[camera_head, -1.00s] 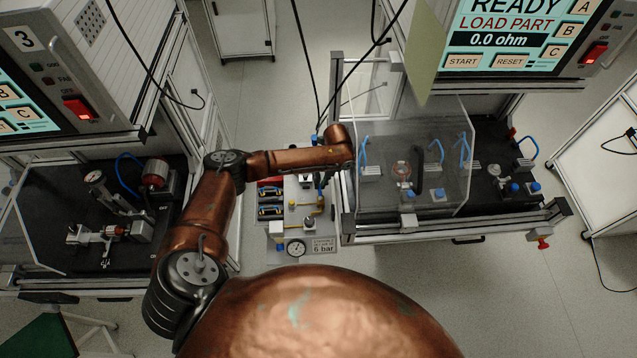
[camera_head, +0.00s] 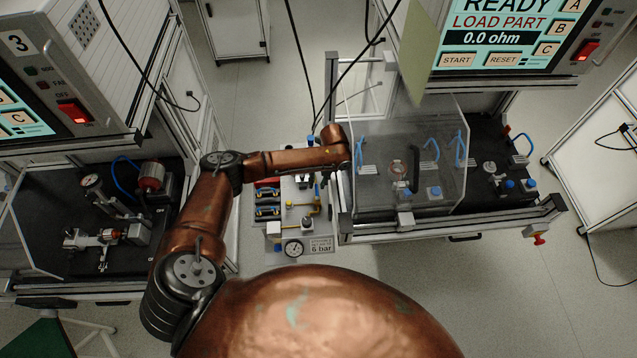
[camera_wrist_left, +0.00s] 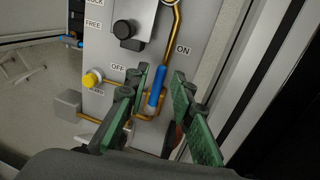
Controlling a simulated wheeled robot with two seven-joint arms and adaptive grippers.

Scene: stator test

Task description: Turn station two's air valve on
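The air panel (camera_head: 293,224) stands between the two stations. Its valve has a blue lever (camera_wrist_left: 157,88) on a brass pipe, seen in the left wrist view between the labels OFF and ON. The lever slants slightly, its top toward the right. My left gripper (camera_wrist_left: 163,80) is open, with one green-padded finger on each side of the lever; the left finger looks very close to it, but contact cannot be told. In the head view my left forearm (camera_head: 300,158) reaches over the panel's top, and the gripper is mostly hidden. My right gripper is not in view.
A yellow knob (camera_wrist_left: 92,79) and a black knob (camera_wrist_left: 123,30) sit left of the lever. A pressure gauge (camera_head: 293,248) is at the panel's front. The station with a clear guard (camera_head: 452,150) stands close on the right, its metal frame beside my wrist. Another station's bench (camera_head: 50,190) is at left.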

